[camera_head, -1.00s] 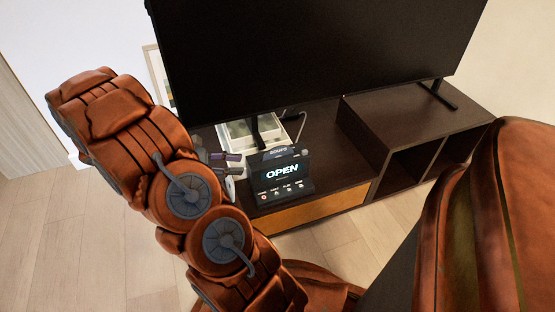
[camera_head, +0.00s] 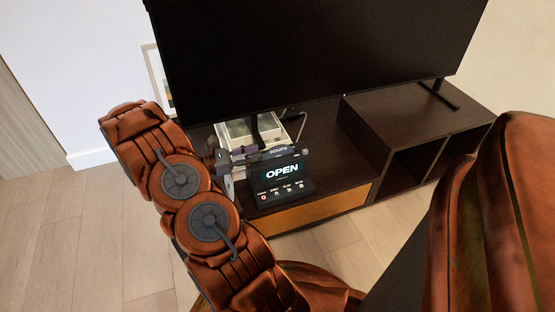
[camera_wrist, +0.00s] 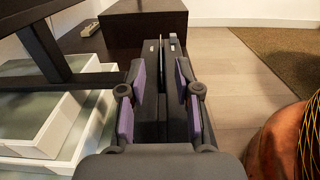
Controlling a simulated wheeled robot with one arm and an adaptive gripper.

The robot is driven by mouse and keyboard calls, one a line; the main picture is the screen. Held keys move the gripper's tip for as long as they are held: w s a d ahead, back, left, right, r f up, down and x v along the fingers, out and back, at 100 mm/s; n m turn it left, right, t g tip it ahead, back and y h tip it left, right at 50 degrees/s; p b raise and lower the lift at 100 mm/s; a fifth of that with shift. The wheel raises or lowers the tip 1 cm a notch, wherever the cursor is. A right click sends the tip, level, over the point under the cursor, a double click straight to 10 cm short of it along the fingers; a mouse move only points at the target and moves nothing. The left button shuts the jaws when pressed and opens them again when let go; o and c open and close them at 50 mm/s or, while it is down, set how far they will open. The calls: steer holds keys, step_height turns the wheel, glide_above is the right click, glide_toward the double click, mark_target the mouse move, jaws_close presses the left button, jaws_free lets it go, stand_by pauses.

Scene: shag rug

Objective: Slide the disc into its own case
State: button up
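The disc cannot be made out for certain; a thin dark upright edge (camera_wrist: 164,56) beyond my fingers may be part of it or of the player. A dark player (camera_head: 281,172) with a lit "OPEN" screen stands at the front of the TV cabinet. My gripper (camera_head: 240,157) is beside the player's upper left. In the wrist view, my gripper's purple-padded fingers (camera_wrist: 160,95) are apart on either side of the player's dark slotted top, with no disc clearly visible between them. White-rimmed trays (camera_wrist: 48,128) with pale panels lie left of the gripper; I cannot tell whether one is the case.
A large TV (camera_head: 310,50) stands over the dark cabinet (camera_head: 335,160), its stand close behind the player. A raised cabinet section with open shelves (camera_head: 415,140) is at the right. A small remote-like object (camera_wrist: 89,28) lies at the back left. Wooden floor (camera_head: 90,240) is clear in front.

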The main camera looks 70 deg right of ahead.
mark_target(269, 150)
steer(key=b+x, duration=0.3)
steer(key=x, duration=0.1)
steer(key=shift+s+d+f, duration=0.15)
steer(key=shift+s, duration=0.1)
steer(key=shift+s+d, duration=0.3)
steer(key=shift+d, duration=0.05)
steer(key=shift+w+a+r, duration=0.1)
steer(key=shift+r, duration=0.1)
jaws_close()
